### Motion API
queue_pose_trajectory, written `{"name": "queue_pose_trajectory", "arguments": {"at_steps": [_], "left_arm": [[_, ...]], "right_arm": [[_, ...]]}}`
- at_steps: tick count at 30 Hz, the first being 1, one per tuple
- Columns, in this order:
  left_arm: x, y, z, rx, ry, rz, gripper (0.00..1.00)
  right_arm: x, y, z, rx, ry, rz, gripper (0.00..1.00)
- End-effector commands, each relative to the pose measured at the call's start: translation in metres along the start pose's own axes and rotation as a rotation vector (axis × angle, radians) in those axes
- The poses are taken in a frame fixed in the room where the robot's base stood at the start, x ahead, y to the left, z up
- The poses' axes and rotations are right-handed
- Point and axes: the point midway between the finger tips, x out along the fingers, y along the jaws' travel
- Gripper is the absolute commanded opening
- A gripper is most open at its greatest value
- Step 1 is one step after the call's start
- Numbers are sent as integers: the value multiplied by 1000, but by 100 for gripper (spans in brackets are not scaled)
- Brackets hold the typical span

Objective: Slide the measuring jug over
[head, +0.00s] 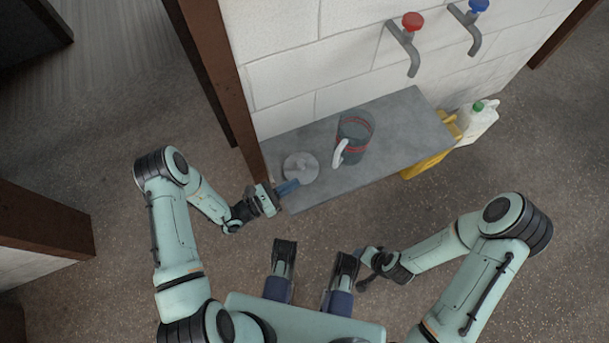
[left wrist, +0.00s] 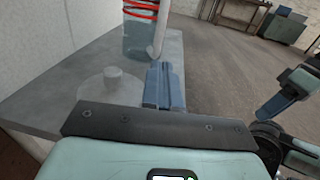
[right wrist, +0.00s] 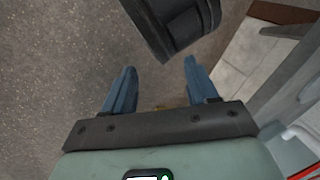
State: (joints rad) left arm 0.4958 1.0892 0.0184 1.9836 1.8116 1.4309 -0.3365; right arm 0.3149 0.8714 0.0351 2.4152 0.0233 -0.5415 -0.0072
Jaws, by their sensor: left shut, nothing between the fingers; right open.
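The measuring jug (head: 356,130) is a see-through grey vessel with red bands and a pale handle, standing upright on the grey bench top (head: 395,150). Its handle points toward the front left. My left gripper (head: 292,186) is shut and empty at the bench's left front end, apart from the jug. In the left wrist view the jug (left wrist: 139,38) is beyond the shut blue fingers (left wrist: 164,82), cut off by the top edge. My right gripper (right wrist: 160,90) is open and empty over the floor, away from the bench; its fingers are hard to make out in the head view.
A round grey disc with a knob (head: 300,167) lies left of the jug, close to my left fingers. A red tap (head: 408,40) and a blue tap (head: 473,22) are on the white wall. A yellow container (head: 428,164) and a white, green-capped one (head: 478,122) stand right. The bench's right part is clear.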

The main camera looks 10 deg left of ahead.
Motion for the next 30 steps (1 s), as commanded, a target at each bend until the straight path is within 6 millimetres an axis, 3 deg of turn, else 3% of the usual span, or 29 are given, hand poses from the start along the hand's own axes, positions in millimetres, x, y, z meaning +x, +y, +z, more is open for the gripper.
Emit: {"name": "queue_pose_trajectory", "arguments": {"at_steps": [9, 15, 21, 30], "left_arm": [[68, -2, 0, 1, -4, -6, 0], [104, -1, 0, 1, -2, -4, 0], [122, -1, 0, 0, -1, -3, 0], [126, -1, 1, 0, 0, -2, 0]], "right_arm": [[13, 5, -17, 4, 49, 4, 58], [21, 8, -29, 7, 84, 6, 58], [25, 10, -37, 8, 107, 7, 58], [25, 10, -39, 9, 112, 7, 58]]}}
